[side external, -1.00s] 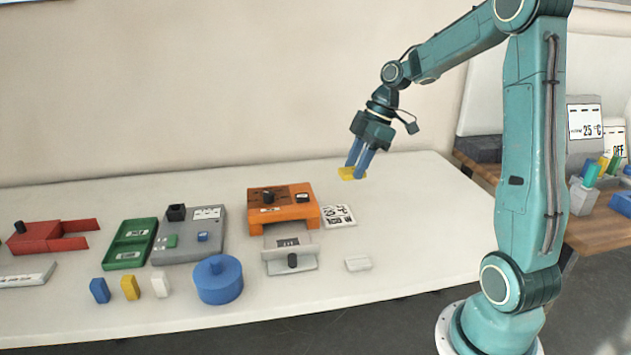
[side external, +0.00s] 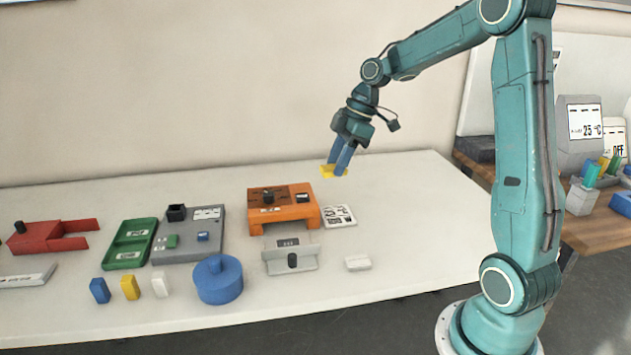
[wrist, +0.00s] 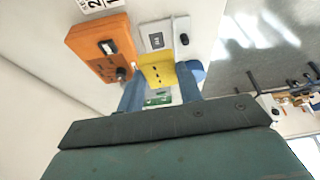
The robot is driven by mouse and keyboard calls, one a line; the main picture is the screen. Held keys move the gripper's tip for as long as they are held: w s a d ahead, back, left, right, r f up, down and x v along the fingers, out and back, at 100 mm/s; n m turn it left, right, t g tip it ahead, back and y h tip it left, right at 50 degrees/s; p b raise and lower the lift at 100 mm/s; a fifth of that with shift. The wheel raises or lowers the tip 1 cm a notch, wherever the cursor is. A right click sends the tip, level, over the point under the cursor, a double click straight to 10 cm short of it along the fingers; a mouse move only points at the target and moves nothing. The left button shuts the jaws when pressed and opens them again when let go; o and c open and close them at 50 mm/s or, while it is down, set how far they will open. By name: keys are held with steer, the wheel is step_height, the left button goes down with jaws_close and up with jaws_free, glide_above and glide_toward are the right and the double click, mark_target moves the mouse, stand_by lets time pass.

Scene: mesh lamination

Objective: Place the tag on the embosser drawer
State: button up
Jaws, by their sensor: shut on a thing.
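My gripper (side external: 338,172) is shut on a flat yellow tag (side external: 327,171) and holds it in the air behind and to the right of the orange embosser (side external: 268,211). In the wrist view the tag (wrist: 157,71) sits between the two blue fingers, with small dark marks on its face. The embosser's grey drawer (side external: 300,258) is pulled out at the front, with a black knob and a dark label-like square on it. In the wrist view the drawer (wrist: 172,25) shows beyond the tag, and the embosser (wrist: 88,40) is to the left.
A printed white card (side external: 340,216) lies right of the embosser, and a small white block (side external: 358,263) lies in front. A blue round container (side external: 218,282), a grey device (side external: 188,250), a green tray (side external: 128,255) and a red device (side external: 40,238) stand left. The table's right side is clear.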

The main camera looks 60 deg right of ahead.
glide_above(287, 244)
steer(key=s+d, duration=0.1)
steer(key=shift+r+m, duration=0.3)
steer(key=shift+r, duration=0.15)
steer(key=shift+f, duration=0.1)
step_height(287, 244, down, 20)
steer(key=shift+r, duration=0.1)
stand_by(0.6)
steer(key=o, duration=0.6)
steer(key=shift+o, duration=0.3)
steer(key=v, duration=1.2)
steer(key=shift+s, duration=0.2)
